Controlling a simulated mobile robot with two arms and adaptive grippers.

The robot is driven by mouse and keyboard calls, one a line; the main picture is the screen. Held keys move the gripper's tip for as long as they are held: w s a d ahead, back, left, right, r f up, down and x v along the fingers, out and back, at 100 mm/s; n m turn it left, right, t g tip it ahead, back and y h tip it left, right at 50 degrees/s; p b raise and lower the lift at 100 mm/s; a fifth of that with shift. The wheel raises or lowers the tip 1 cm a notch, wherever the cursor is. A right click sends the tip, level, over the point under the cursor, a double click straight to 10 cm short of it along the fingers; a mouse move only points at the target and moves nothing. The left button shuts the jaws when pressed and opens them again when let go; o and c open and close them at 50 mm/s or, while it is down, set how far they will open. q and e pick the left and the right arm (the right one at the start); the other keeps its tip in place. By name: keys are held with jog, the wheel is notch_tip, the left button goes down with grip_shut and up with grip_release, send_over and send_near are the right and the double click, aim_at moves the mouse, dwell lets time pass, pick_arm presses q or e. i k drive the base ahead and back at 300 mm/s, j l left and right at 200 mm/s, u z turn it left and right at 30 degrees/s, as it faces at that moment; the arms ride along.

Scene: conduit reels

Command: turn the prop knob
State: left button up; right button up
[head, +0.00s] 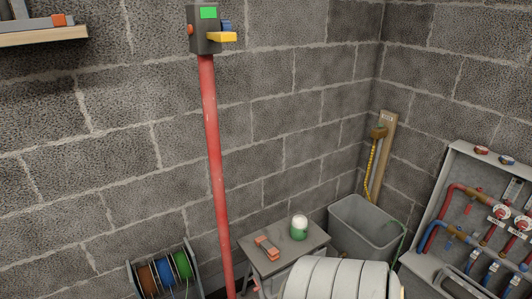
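A tall red prop (214,170) stands upright in front of the block wall, left of centre in the head view. A dark grey box (203,44) with a bright green panel (208,13) sits at its top. A small orange-red round part (191,30), which looks like a knob, sticks out on the box's left side. A yellow piece (224,37) and a blue piece (227,26) stick out on its right. I cannot tell for certain which part is the prop knob. Neither of my grippers is in view, and nothing visible touches the prop.
A rack of coloured reels (163,273) stands left of the prop's foot. Right of it are a small grey table (268,236), a white ribbed form (340,279), a grey bin (365,226) and a pipe panel (440,215). A shelf (45,36) is upper left.

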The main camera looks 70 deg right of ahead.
aim_at(225, 24)
jog(key=z, duration=1.8)
jog(key=i+l+u, duration=0.15)
jog(key=l+u, duration=0.3)
jog(key=l, duration=0.65)
jog(key=l+u, duration=0.5)
jog(key=l, duration=0.55)
jog(key=k, duration=0.05)
